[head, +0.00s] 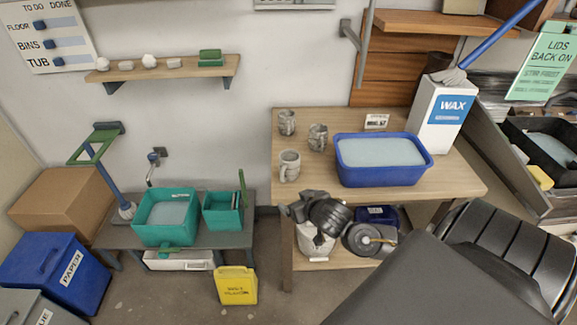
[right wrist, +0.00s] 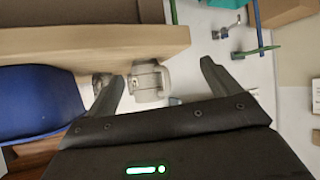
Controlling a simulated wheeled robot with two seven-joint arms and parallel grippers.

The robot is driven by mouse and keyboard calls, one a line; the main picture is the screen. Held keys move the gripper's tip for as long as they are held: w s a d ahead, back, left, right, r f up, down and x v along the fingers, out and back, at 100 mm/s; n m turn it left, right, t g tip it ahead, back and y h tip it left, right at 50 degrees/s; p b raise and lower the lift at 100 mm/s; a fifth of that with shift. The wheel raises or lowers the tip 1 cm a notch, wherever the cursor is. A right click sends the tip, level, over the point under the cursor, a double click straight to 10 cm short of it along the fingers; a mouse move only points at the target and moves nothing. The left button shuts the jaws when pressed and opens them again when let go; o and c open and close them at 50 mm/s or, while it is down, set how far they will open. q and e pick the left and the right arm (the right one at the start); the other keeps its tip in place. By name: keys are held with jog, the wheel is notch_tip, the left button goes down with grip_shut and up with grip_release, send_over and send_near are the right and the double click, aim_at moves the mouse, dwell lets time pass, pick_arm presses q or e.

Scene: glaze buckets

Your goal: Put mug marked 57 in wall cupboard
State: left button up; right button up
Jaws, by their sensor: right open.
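Three grey mugs stand on the wooden table: a back mug (head: 287,123), a middle mug (head: 318,138) and a front mug (head: 289,166). I cannot read a number on any, so I cannot tell which is 57. My right gripper (head: 284,208) is open and empty, low by the table's front left edge, below the front mug. In the right wrist view its fingers (right wrist: 163,74) are apart, with a mug (right wrist: 149,84) beyond them, not touched. A brown wooden unit (head: 398,78) on the wall may be the cupboard. My left gripper is out of view.
A blue tub (head: 384,178) of pale liquid fills the table's middle right, with a white WAX container (head: 441,118) behind it. A small label card (head: 377,121) stands at the back. Teal buckets (head: 166,217) sit on a low bench at left.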

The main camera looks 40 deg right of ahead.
jog(key=m+t+h, duration=0.1)
jog(key=t, duration=0.1)
send_near(286, 155)
jog(key=p+x, duration=0.3)
jog(key=x, duration=0.2)
jog(key=shift+w+d+f+p, duration=0.1)
jog(key=shift+w+f+p, duration=0.1)
jog(key=shift+p, duration=0.1)
jog(key=shift+w+f, duration=0.3)
jog(key=shift+w, duration=0.1)
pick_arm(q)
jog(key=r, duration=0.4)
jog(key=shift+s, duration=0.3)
pick_arm(e)
jog(key=shift+d, duration=0.1)
jog(key=c, duration=1.3)
jog(key=shift+r, duration=0.1)
jog(key=shift+c, duration=0.2)
